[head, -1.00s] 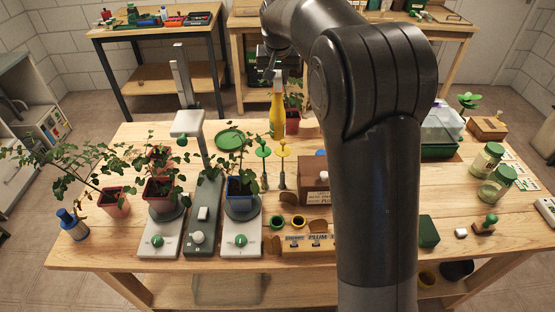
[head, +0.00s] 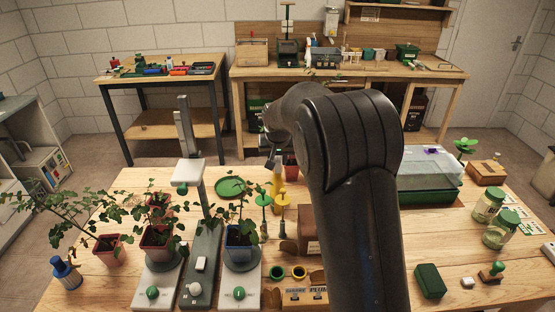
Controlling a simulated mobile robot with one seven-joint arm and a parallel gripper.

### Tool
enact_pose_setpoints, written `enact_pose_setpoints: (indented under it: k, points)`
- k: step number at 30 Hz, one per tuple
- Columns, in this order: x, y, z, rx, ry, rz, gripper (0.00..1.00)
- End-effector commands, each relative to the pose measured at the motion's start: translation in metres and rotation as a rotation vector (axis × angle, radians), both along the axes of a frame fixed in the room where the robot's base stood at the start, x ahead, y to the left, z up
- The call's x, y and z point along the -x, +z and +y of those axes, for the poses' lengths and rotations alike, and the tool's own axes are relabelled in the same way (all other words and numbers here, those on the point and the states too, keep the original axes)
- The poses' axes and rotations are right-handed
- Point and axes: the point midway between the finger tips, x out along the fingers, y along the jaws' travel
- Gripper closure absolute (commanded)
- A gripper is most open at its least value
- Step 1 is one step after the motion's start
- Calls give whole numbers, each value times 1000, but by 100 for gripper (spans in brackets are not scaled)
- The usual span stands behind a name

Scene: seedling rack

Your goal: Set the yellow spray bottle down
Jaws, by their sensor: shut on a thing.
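The yellow spray bottle (head: 278,188) is upright near the back edge of the wooden table, right of the green saucer (head: 231,187). My gripper (head: 276,168) is shut on its upper part.
A reddish pot (head: 291,168) stands close to the bottle's right. Potted plants on scales, such as the blue pot (head: 240,236), stand at front left. A lidded green bin (head: 432,185) is at right. My arm hides the table's middle.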

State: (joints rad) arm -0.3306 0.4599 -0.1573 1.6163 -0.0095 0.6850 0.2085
Motion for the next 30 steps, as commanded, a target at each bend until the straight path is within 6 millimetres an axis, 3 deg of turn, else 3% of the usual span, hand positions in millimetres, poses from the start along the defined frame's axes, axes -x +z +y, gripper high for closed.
enact_pose_setpoints:
  k: [8, 9, 16, 25, 30]
  points:
    - [-1, -1, 0, 0, 0, -2, 100]
    - [0, -2, 0, 0, 0, 0, 70]
    - [0, -2, 0, 0, 0, 0, 51]
    - [0, 1, 0, 0, 0, -1, 50]
    - [7, 21, 0, -1, 0, -4, 50]
